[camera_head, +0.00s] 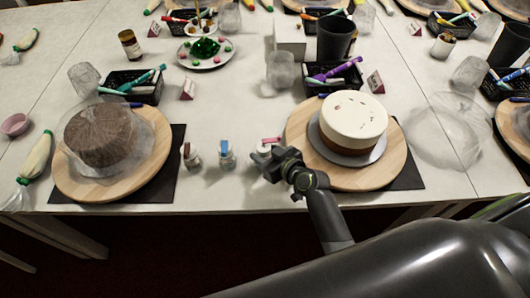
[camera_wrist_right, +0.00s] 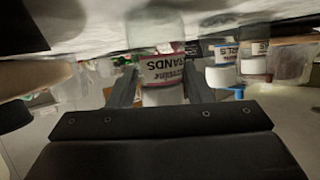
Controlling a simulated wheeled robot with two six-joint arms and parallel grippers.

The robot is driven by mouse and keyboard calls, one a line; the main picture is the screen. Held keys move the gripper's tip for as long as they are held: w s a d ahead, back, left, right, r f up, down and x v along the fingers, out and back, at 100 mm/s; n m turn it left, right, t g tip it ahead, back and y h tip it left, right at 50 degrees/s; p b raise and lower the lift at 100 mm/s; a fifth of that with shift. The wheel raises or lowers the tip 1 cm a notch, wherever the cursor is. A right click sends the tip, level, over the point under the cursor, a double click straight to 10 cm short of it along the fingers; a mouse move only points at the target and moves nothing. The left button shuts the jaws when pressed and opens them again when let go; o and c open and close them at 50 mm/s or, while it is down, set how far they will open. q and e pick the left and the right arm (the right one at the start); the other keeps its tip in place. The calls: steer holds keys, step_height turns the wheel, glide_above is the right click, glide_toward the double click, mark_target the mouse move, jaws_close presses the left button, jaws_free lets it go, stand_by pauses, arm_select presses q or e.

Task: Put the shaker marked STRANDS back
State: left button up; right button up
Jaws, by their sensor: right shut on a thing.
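The shaker marked STRANDS (camera_wrist_right: 163,68) stands between the two fingers of my right gripper (camera_wrist_right: 160,88) in the right wrist view, where the picture is upside down. Part of its label reads "RANDS". My right gripper (camera_head: 275,160) is shut on it, and its pink top (camera_head: 271,140) shows just behind the gripper in the head view. The glass base is close to the table surface; I cannot tell if it touches. A blue-topped shaker (camera_head: 226,153) and another shaker (camera_head: 191,154) stand in a row to its left. My left gripper is not in view.
A turntable (camera_head: 299,126) with a white-topped cake (camera_head: 354,118) is close on the right. Another turntable (camera_head: 146,177) with a brown cake (camera_head: 96,135) stands left. The table front edge is near. Clear table lies behind the shakers, before a black basket (camera_head: 334,86).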

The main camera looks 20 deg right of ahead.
steer(key=shift+f, duration=0.2)
steer(key=o, duration=1.1)
steer(key=shift+r, duration=0.1)
steer(key=shift+r, duration=0.1)
steer(key=shift+s+r, duration=0.1)
steer(key=b+v, duration=0.1)
steer(key=v, duration=1.1)
